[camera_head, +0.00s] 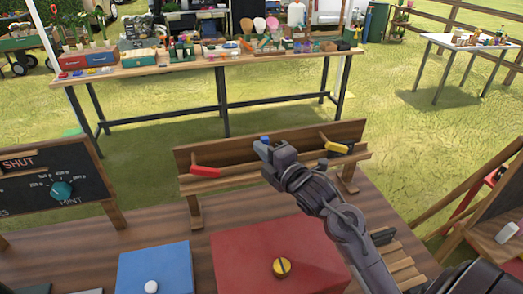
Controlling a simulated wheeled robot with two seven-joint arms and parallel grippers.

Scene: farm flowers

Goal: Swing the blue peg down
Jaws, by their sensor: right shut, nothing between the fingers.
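A wooden peg board (225,157) stands on posts at the far edge of the brown table. A small bit of blue (265,138), likely the blue peg, shows just above my right gripper (262,152). The gripper hides the rest, so I cannot tell the peg's angle or whether they touch. My right gripper is shut with nothing held, in front of the board's middle. My left gripper is not in view.
A red peg (205,172) is at the board's left and a yellow-and-black peg (339,148) at its right. A blue box (155,268) and a red box (240,245) with a yellow knob (282,267) lie nearer. A dark dial panel (40,185) stands left.

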